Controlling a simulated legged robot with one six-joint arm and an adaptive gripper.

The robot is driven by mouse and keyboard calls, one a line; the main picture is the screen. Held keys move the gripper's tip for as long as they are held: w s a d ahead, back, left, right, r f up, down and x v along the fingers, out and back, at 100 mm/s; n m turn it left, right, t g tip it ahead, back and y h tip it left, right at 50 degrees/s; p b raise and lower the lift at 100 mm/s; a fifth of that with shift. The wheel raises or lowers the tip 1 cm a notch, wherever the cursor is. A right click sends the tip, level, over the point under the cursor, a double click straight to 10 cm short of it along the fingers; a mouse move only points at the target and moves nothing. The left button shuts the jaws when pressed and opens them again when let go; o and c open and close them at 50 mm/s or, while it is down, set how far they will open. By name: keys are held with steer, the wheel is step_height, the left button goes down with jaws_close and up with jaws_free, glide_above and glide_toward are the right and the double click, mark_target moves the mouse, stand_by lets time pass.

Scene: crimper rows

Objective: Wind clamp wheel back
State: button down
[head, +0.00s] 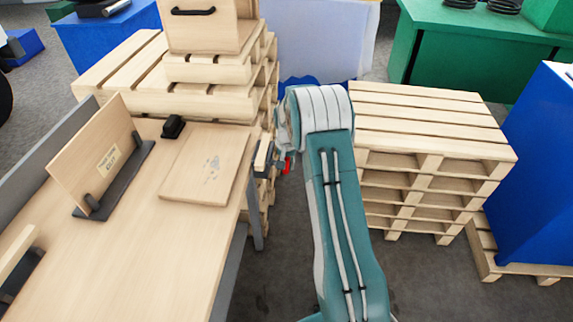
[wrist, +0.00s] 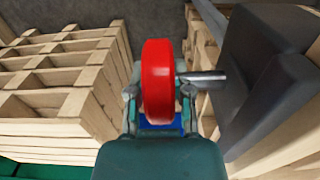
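The red clamp wheel (wrist: 158,80) stands edge-on in the middle of the wrist view, on a metal shaft (wrist: 203,76) that runs right. My gripper (wrist: 161,92) has one finger on each side of the wheel, and a narrow gap seems to show beside it, so the fingers look open around it. The wheel covers part of the space between the fingers. In the head view only a small red bit of the wheel (head: 287,166) shows, beside the table's right edge. My own arm hides most of the gripper there.
The wooden table (head: 110,250) holds a flat board (head: 205,165), an upright board in a dark holder (head: 98,165) and a small black object (head: 173,127). Pallet stacks stand behind the table (head: 160,95) and right of my arm (head: 430,130). A dark grey block (wrist: 265,75) sits close right of the shaft.

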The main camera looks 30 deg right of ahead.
steer(key=shift+f+t+h, duration=0.1)
steer(key=shift+t+h, duration=1.2)
steer(key=shift+t, duration=0.5)
steer(key=c, duration=0.5)
jaws_free()
steer(key=v, duration=1.2)
